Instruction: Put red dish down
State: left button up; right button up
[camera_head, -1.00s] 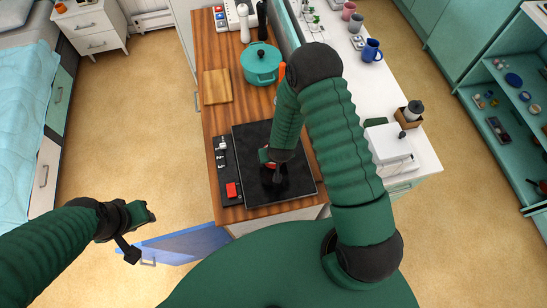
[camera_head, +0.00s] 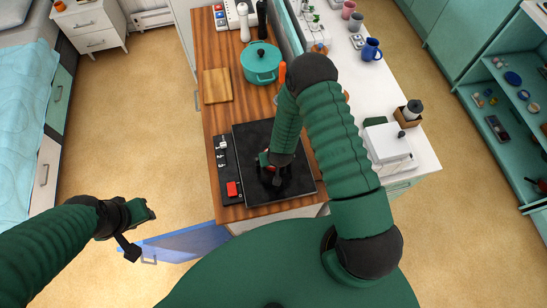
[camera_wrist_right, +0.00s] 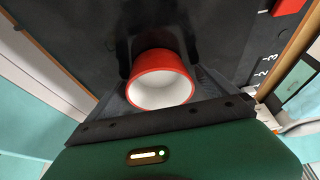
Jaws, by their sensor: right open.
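The red dish (camera_wrist_right: 162,64), white inside, shows in the right wrist view against the black cooktop (camera_head: 300,186), its opening facing the camera. In the head view my right forearm and gripper mostly hide it. My right gripper (camera_head: 270,166) is low over the cooktop and open. In the wrist view (camera_wrist_right: 160,62) its dark fingers stand on both sides of the dish; I cannot tell whether they touch it. My left gripper (camera_head: 148,212) is far to the left, above the floor and away from the counter; its jaws are unclear.
A teal pot (camera_head: 261,64) and a wooden board (camera_head: 217,85) stand farther back on the wooden counter (camera_head: 200,130). A red block (camera_head: 232,189) lies on the dark strip left of the cooktop. A blue translucent panel (camera_head: 185,244) is below the counter's front.

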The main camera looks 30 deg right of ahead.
jog(key=shift+s+r, duration=0.1)
jog(key=shift+r, duration=0.25)
jog(key=b+v, duration=0.1)
jog(key=v, duration=1)
jog(key=shift+s+r+b, duration=0.2)
jog(key=shift+b, duration=0.2)
